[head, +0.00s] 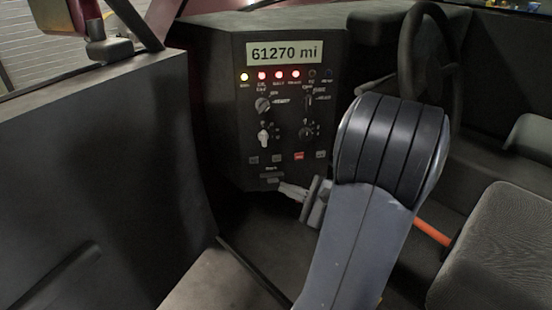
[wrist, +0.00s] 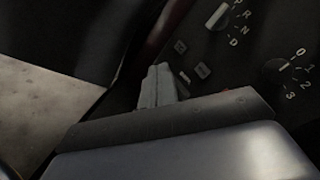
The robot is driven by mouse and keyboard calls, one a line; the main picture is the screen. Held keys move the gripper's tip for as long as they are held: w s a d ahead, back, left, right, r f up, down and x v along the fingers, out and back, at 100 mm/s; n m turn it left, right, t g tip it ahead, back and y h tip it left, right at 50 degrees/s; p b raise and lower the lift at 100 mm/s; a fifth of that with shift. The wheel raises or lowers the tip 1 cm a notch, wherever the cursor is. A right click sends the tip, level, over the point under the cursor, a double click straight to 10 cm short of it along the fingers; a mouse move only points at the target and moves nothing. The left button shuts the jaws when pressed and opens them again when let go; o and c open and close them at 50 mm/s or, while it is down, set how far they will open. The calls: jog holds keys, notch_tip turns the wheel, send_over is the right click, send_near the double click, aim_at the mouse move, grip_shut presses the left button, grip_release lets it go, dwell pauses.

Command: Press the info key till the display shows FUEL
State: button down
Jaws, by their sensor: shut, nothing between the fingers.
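The display (head: 284,53) at the top of the dark console reads "61270 mi". A row of small keys, with one red key (head: 299,156) among dark ones, sits low on the panel. The key labels are too small to read, so I cannot tell which is the info key. My gripper (head: 283,186) is shut and empty, with its tips close to the panel's lower edge, below the key row. In the wrist view my gripper (wrist: 158,70) points toward the panel beside small dark keys (wrist: 203,71). I cannot tell whether it touches anything.
Above the keys are several knobs, including a P-R-N-D selector (wrist: 218,15) and a 0-1-2-3 knob (wrist: 283,70). Several lamps (head: 278,75) glow under the display. A dark door panel (head: 95,180) stands at left, a steering wheel (head: 405,60) and seat (head: 500,250) at right.

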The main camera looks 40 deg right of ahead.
jog(key=shift+w, duration=0.1)
jog(key=w+d, duration=0.4)
jog(key=w, duration=0.3)
jog(key=shift+w+d, duration=0.2)
jog(key=shift+d, duration=0.05)
dwell(1.9)
jog(key=shift+w+d, duration=0.2)
jog(key=shift+w, duration=0.15)
jog(key=shift+w+d, duration=0.2)
jog(key=shift+w, duration=0.1)
dwell(0.5)
dwell(0.4)
jog(key=shift+s+a, duration=0.45)
jog(key=shift+s, duration=0.25)
jog(key=shift+s+a+b, duration=0.15)
jog(key=shift+s+a, duration=0.25)
jog(key=shift+s, duration=0.3)
jog(key=shift+s+a+b, duration=0.1)
jog(key=shift+s+a, duration=0.35)
jog(key=shift+s, duration=0.3)
jog(key=shift+s+a+b, duration=0.15)
jog(key=shift+s+a, duration=0.25)
jog(key=shift+s, duration=0.3)
